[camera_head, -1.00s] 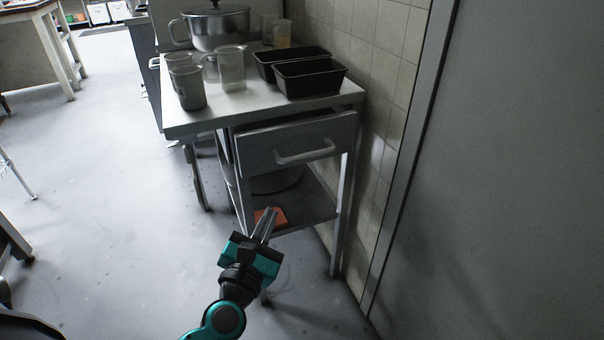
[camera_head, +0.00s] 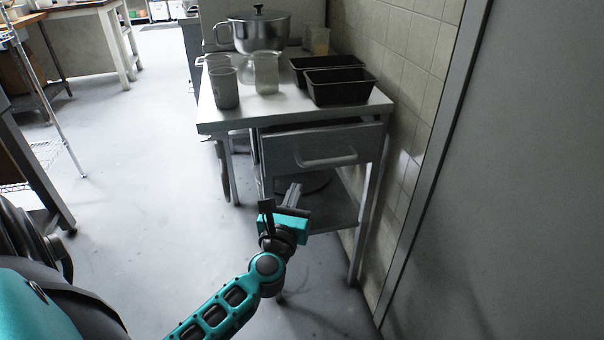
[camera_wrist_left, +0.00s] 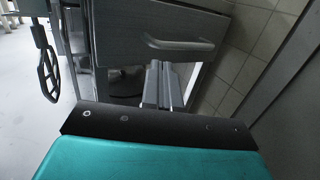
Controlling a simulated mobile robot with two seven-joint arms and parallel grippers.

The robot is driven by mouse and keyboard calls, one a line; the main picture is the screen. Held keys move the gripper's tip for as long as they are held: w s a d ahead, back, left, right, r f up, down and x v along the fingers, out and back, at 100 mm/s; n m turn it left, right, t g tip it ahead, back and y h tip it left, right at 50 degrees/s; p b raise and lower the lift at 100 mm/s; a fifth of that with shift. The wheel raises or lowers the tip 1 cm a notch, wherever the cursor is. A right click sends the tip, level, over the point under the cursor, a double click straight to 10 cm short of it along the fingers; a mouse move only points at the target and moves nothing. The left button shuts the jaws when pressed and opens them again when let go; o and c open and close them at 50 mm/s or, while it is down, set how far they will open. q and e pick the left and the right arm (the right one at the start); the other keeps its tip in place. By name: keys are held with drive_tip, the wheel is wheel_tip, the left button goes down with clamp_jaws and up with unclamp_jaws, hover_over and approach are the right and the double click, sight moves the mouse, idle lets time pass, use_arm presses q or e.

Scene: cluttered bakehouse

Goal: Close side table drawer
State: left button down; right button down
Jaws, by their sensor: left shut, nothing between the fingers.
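The side table (camera_head: 215,120) stands against the tiled wall, with a light top and grey legs. Its grey drawer (camera_head: 365,143) is pulled out a little, its front standing forward of the frame, with a pale bar handle (camera_head: 327,162). My left gripper (camera_head: 294,187) is shut and empty, below and in front of the drawer front, to the left of the handle. In the left wrist view the drawer front (camera_wrist_left: 120,40) and handle (camera_wrist_left: 178,44) are above the closed fingers (camera_wrist_left: 158,85); I see no clear contact. My right gripper is out of view.
On the tabletop are two dark loaf tins (camera_head: 342,88), a metal pot (camera_head: 262,34) and several cups (camera_head: 225,88). A lower shelf (camera_head: 335,217) is under the drawer. A grey panel (camera_head: 510,200) is close on the right. Floor (camera_head: 150,190) is clear at left.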

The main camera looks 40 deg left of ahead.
sight(297, 159)
use_arm(q)
drive_tip(key=x, duration=0.6)
drive_tip(key=shift+w+a, duration=0.15)
drive_tip(key=shift+w, duration=0.1)
drive_tip(key=w+a+b, duration=0.1)
drive_tip(key=w+a, duration=0.2)
drive_tip(key=shift+a+f, duration=0.1)
drive_tip(key=shift+a, duration=0.15)
drive_tip(key=shift+a+r, duration=0.2)
drive_tip(key=shift+r, duration=0.1)
